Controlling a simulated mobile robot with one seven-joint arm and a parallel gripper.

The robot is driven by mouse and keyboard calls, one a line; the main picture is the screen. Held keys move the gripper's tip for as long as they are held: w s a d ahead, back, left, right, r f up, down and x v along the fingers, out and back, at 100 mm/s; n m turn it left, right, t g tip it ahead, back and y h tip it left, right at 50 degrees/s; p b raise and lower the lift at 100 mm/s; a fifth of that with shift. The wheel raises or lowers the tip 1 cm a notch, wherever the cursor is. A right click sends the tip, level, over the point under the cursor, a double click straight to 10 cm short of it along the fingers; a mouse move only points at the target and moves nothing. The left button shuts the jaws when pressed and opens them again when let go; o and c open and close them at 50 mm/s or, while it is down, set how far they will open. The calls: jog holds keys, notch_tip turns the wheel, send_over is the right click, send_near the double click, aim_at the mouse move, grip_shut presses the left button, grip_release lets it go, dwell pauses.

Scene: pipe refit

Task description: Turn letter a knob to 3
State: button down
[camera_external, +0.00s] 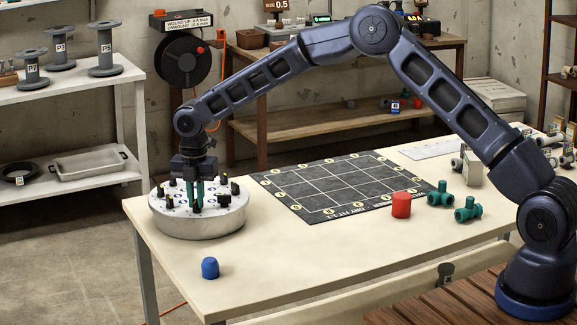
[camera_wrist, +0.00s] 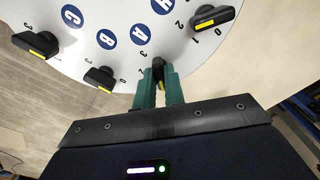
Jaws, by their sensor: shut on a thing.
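A round white dial plate (camera_external: 200,225) with several black knobs stands on the table's left end. My gripper (camera_external: 195,204) points straight down over the plate. In the wrist view its green fingers (camera_wrist: 160,85) are closed on the black knob (camera_wrist: 158,72) nearest the letter A. A bit of this knob's yellow mark shows between the fingers. They hide most of the knob, so I cannot read its setting.
Neighbouring knobs stand close on both sides, one near B (camera_wrist: 100,78) and one at the right (camera_wrist: 212,18). A blue cap (camera_external: 210,268) lies in front of the plate. A dark grid mat (camera_external: 340,185), a red cylinder (camera_external: 401,205) and green pipe fittings (camera_external: 467,209) lie to the right.

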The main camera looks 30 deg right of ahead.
jog(key=m, duration=1.3)
jog(key=shift+m, duration=0.3)
jog(key=m, duration=1.3)
jog(key=shift+m, duration=0.3)
jog(key=c, duration=1.5)
grip_release()
jog(key=shift+r, duration=0.1)
